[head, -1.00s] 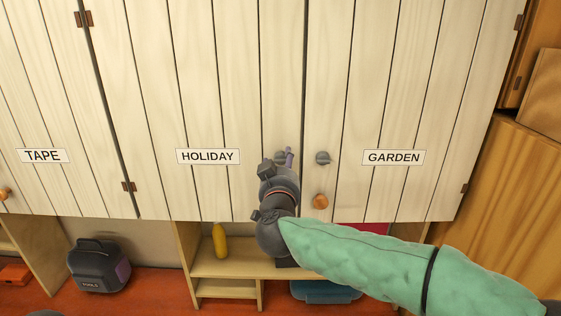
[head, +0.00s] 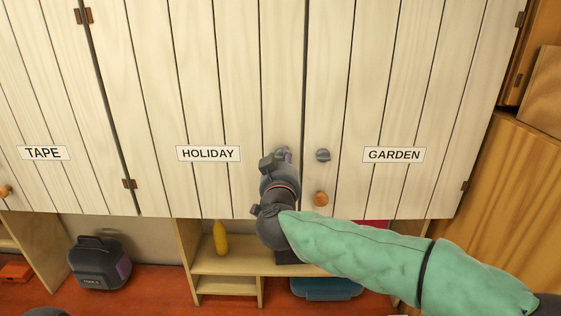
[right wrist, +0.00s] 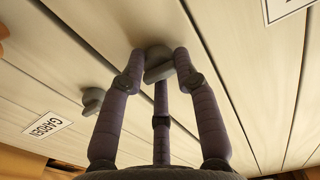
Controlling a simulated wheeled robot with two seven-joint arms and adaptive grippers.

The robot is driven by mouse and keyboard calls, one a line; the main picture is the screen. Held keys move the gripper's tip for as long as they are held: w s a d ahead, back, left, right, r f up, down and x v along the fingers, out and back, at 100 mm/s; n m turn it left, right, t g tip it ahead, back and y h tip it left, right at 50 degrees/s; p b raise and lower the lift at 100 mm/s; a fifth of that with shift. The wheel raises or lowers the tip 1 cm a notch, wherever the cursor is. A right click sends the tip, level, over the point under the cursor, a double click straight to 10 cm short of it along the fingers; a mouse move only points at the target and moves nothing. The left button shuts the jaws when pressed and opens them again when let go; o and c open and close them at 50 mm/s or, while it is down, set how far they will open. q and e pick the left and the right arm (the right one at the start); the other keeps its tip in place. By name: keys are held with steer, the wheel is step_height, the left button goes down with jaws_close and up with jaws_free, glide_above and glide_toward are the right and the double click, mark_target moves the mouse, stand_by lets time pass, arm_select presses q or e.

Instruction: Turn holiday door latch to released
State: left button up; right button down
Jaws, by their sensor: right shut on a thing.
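The holiday door (head: 225,100) is a pale plank cupboard door with a HOLIDAY label (head: 208,153), and it is closed. Its grey latch knob (right wrist: 158,60) shows in the right wrist view, between the fingers of my right gripper (right wrist: 160,72). In the head view my right gripper (head: 283,156) is at the lower right of the holiday door and mostly hides that latch. The gripper is shut on the latch, with fingers on both sides of it.
The garden door (head: 400,90) to the right has its own grey latch (head: 323,155) and an orange knob (head: 321,198) close to my right gripper. Below are an open shelf with a yellow bottle (head: 220,238) and a dark toolbox (head: 100,263).

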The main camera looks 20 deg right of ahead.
steer(key=m+b, duration=0.1)
steer(key=m, duration=0.3)
steer(key=shift+f+b, duration=0.2)
steer(key=shift+b, duration=0.1)
steer(key=m+b, duration=0.2)
steer(key=m, duration=0.3)
steer(key=m+b, duration=0.2)
steer(key=m, duration=0.2)
steer(key=shift+f+b, duration=0.1)
steer(key=shift+b, duration=0.25)
steer(key=shift+a+m+b, duration=0.1)
steer(key=shift+m+b, duration=1)
steer(key=shift+m, duration=1.1)
steer(key=c, duration=0.9)
jaws_free()
steer(key=shift+r, duration=0.2)
